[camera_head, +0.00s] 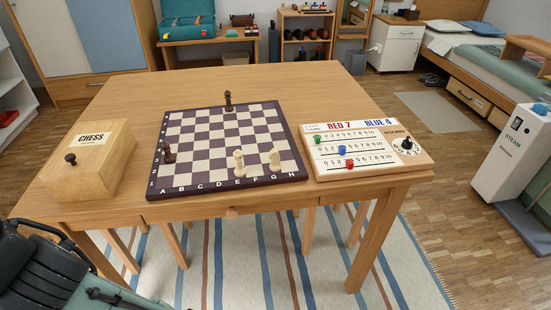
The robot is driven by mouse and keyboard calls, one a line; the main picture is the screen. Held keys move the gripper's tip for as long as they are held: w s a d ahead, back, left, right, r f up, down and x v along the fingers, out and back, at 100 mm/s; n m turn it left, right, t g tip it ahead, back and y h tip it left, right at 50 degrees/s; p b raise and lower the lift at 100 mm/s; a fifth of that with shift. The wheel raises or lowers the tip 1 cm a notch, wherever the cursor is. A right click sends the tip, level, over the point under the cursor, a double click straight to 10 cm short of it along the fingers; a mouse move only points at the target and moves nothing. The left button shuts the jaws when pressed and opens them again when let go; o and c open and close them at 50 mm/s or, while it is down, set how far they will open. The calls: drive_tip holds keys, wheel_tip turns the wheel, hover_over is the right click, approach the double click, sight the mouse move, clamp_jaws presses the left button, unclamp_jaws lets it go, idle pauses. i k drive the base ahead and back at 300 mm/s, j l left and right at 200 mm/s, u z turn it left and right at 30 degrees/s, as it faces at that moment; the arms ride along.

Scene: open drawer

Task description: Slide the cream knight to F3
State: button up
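The cream knight (274,158) stands upright near the front edge of the chessboard (302,172), in the column marked G, seemingly on the first row. The board's letters A to H run along its near edge. The F3 square (251,147) is up and to the left of the knight and looks empty. A taller cream piece (239,163), probably a king, stands on the front row around column E, left of the knight. My gripper is not seen in this view.
A dark king (228,100) stands at the board's far edge and another dark piece (168,152) at its left edge. A wooden chess box (92,160) is left of the board. A scoreboard (366,150) is close on its right. The table's back is clear.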

sight(274, 165)
drive_tip(key=l+u, duration=0.15)
drive_tip(key=l, duration=0.75)
drive_tip(key=l+u, duration=0.15)
drive_tip(key=l, duration=0.75)
drive_tip(key=k+l+u, duration=0.1)
drive_tip(key=l, duration=0.8)
drive_tip(key=i, duration=0.45)
